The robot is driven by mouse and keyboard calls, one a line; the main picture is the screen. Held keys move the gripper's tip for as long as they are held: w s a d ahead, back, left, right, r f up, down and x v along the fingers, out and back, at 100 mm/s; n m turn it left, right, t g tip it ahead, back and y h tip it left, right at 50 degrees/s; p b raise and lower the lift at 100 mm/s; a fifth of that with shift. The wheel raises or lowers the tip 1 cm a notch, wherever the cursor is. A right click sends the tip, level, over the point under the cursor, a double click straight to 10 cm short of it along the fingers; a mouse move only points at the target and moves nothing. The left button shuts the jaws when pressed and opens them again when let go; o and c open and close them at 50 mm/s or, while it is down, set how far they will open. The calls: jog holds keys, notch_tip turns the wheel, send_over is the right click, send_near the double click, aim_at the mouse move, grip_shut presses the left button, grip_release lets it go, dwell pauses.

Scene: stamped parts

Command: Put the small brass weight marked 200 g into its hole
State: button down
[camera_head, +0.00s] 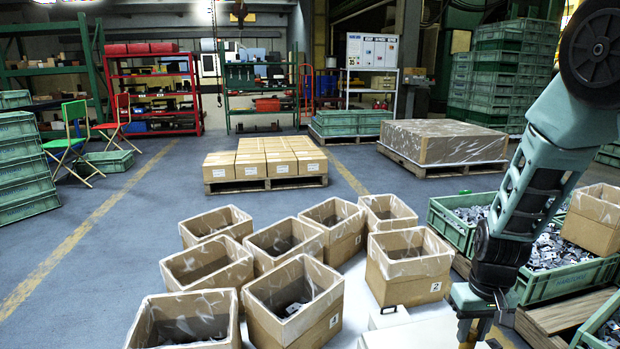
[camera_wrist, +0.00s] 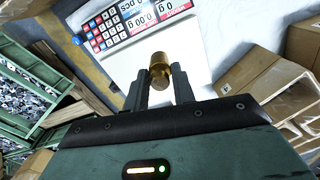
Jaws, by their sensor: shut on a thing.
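In the wrist view, the brass weight (camera_wrist: 160,66) is a small gold cylinder with a narrower knob. It sits between the two dark fingers of my gripper (camera_wrist: 160,84), which are shut on it. No 200 g marking can be read on it. In the wrist view, a white scale (camera_wrist: 192,48) with a keypad and number display lies beyond the weight; I cannot tell the gap between them. In the head view, my gripper is at the bottom edge, mostly cut off, and the scale (camera_head: 420,335) is partly in view beside it. No hole for the weight can be seen.
Several open cardboard boxes (camera_head: 408,270) stand left of my arm, some numbered. Green crates of metal parts (camera_head: 575,280) stand at right. In the wrist view, a cardboard box (camera_wrist: 265,75) is close on the right and a green crate (camera_wrist: 22,125) on the left.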

notch_tip(320, 180, up, 24)
jog(key=s+p, duration=0.2)
jog(key=p, duration=3)
jog(key=shift+s+f, duration=0.1)
jog(key=shift+f, duration=0.1)
